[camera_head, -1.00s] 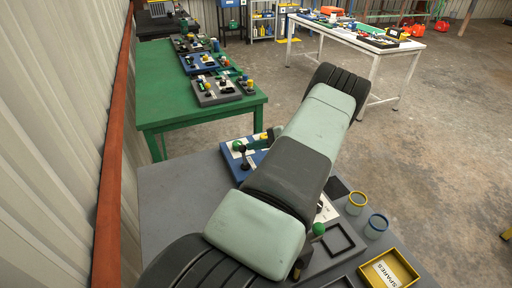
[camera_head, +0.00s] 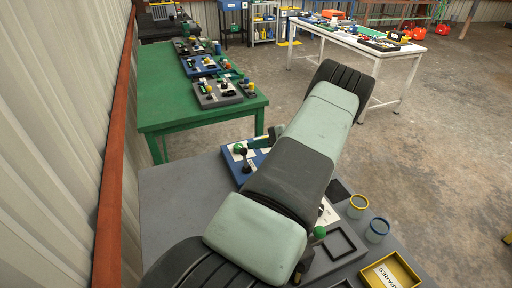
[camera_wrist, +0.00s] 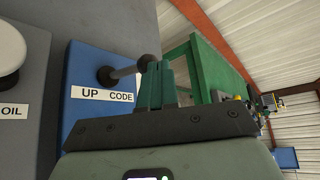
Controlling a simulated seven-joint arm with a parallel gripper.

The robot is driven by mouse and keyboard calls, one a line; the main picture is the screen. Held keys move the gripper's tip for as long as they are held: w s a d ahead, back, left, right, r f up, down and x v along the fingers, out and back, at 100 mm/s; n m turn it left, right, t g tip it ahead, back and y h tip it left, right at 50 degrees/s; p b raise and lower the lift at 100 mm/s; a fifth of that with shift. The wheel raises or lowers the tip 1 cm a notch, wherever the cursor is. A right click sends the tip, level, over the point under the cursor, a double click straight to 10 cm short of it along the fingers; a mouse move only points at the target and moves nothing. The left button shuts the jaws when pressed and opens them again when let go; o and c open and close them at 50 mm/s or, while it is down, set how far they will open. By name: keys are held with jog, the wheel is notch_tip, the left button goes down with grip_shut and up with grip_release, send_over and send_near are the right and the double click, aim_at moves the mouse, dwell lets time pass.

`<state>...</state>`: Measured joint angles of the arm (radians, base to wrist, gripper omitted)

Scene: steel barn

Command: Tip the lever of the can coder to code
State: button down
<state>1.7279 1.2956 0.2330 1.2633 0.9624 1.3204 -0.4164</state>
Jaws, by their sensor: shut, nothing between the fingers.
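The can coder is a blue panel (camera_wrist: 85,65) in the wrist view, with a white label reading UP and CODE (camera_wrist: 102,94). Its lever (camera_wrist: 126,72) leans right, toward the CODE side, and ends in a dark round knob (camera_wrist: 148,62). My gripper (camera_wrist: 158,80) is shut and empty, its green fingertips in front of the knob and overlapping it in the picture; contact is unclear. In the head view the blue board (camera_head: 230,163) shows past my arm, with my gripper (camera_head: 259,142) beside the lever. My arm hides part of the board.
An OIL panel with a white knob (camera_wrist: 8,58) stands left of the coder. On the grey bench (camera_head: 175,190), a yellow SPARES tray (camera_head: 415,279), two cups (camera_head: 358,205) and a green-knobbed lever (camera_head: 319,232) lie right of my arm. A green table (camera_head: 155,85) stands behind.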

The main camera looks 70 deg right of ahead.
jog(key=v, duration=1.4)
jog(key=shift+w+d+r, duration=0.15)
jog(key=shift+d+r, duration=0.05)
jog(key=shift+r, duration=0.1)
